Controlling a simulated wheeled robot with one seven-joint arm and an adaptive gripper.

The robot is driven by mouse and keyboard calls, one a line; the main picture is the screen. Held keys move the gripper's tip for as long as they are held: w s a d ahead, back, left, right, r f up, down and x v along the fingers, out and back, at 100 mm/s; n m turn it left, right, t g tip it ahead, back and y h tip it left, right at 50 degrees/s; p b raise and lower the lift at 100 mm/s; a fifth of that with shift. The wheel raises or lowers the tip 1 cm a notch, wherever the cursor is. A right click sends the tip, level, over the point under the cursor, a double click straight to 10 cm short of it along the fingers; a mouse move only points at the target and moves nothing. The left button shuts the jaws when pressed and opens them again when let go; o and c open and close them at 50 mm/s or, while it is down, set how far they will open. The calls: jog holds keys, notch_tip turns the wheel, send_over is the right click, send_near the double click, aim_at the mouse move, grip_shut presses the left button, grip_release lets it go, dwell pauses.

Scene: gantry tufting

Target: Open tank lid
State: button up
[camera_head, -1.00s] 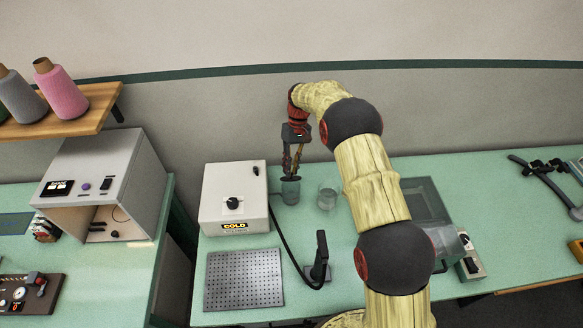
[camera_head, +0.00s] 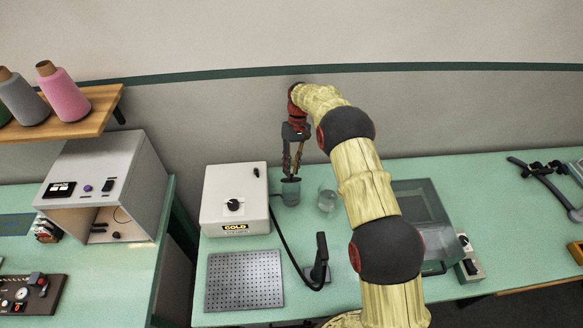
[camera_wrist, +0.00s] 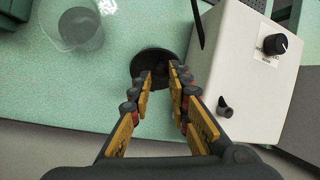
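In the wrist view a dark round lid-like piece (camera_wrist: 147,60) lies under and between my fingertips (camera_wrist: 160,75).
A clear beaker (camera_head: 327,200) stands just right of the vessel. A white control box (camera_head: 234,190) with a black knob is close on the left, with a black cable and an upright black handle (camera_head: 320,258) in front. A perforated plate (camera_head: 244,281) lies front left.

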jog(key=o, duration=0.3)
jog(key=shift+o, duration=0.2)
notch_tip(320, 180, up, 10)
dwell(0.5)
dwell(0.5)
